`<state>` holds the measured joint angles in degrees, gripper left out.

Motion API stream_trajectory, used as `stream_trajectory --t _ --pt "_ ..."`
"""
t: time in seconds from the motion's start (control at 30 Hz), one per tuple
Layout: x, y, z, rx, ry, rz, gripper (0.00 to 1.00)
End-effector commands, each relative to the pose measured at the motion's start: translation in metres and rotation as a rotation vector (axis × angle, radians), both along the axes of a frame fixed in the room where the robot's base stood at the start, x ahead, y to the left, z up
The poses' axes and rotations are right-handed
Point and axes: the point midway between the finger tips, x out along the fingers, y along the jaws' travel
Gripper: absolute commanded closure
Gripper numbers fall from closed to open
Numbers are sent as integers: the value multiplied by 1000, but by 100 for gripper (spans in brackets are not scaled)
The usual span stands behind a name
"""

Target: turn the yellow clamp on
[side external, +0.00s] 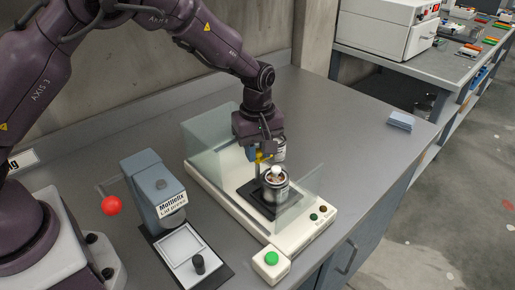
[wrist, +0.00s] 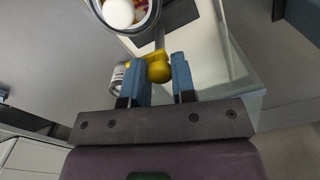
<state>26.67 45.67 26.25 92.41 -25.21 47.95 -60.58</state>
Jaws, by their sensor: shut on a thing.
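The yellow clamp (side external: 262,157) is a small rounded yellow piece on the cream machine (side external: 229,208) with clear side panels. In the wrist view the yellow clamp (wrist: 158,70) sits between the two blue fingers of my gripper (wrist: 159,62), which is shut on it. In the side view my gripper (side external: 260,153) points down over the machine and partly hides the clamp. An open metal can (side external: 274,190) with a white ball on top stands on the machine's dark plate, just in front of the clamp. The can rim (wrist: 124,29) shows at the wrist view's top.
A second can (side external: 280,148) shows close behind my gripper. A grey-blue device (side external: 152,190) with a red ball knob (side external: 112,205) stands left. A green button box (side external: 271,264) sits at the front. A clear panel (side external: 300,196) rises right of the can. The bench's right side is mostly bare.

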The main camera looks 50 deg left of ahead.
Motion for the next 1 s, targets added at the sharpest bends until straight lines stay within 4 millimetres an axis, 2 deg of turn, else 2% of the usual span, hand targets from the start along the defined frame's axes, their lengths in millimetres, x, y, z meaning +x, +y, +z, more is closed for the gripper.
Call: stream_trajectory --t 0.5,1.0 --pt "1 1 1 0 -3 -335 99" --pt "1 0 1 0 -3 -451 99"
